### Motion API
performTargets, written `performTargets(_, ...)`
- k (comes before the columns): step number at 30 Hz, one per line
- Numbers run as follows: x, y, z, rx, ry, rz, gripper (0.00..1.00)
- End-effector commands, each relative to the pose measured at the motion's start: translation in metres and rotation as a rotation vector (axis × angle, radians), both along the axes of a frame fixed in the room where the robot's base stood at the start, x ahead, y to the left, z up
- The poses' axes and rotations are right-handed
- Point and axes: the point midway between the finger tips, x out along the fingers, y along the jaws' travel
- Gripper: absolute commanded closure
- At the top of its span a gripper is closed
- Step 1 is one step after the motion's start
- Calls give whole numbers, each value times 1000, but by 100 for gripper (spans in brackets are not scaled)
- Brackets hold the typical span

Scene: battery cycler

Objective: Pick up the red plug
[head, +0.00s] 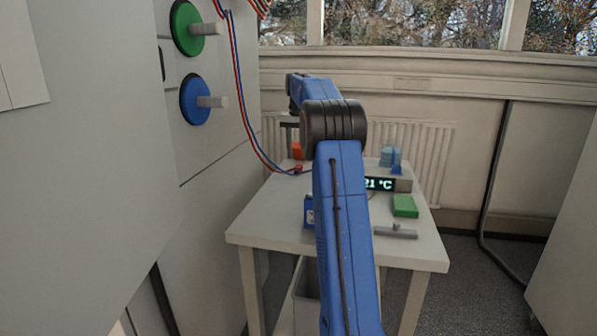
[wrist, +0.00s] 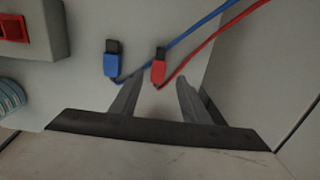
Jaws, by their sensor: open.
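The red plug (wrist: 158,72) lies on the light table top in the wrist view, with a dark tip and a red cable running to the upper right. My gripper (wrist: 156,88) is open, its two grey fingers spread just short of the plug. The plug's cable end lies near the gap between the fingers, close to the left finger; I cannot tell the height between them. In the head view a small red piece (head: 297,168) at the cable end appears to be this plug. My gripper's fingers are not clear there.
A blue plug (wrist: 111,64) with a blue cable lies just left of the red one. A grey box with a red switch (wrist: 14,28) is at upper left. The table also holds a temperature display (head: 380,184), a green block (head: 405,206) and a blue box (head: 309,212).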

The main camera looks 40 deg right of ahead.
Motion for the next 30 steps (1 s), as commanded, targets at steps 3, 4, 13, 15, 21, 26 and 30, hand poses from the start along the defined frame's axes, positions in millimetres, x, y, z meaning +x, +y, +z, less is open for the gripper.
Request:
performTargets(3,-5,2,-15,1,2,0,58)
performTargets(4,-5,2,-19,0,1,0,58)
performTargets(13,-6,2,-45,0,0,0,58)
performTargets(15,-6,2,-46,0,0,0,58)
performTargets(21,-5,2,-45,0,0,0,72)
performTargets(26,-5,2,-45,0,0,0,100)
performTargets(30,-5,2,-45,0,0,0,100)
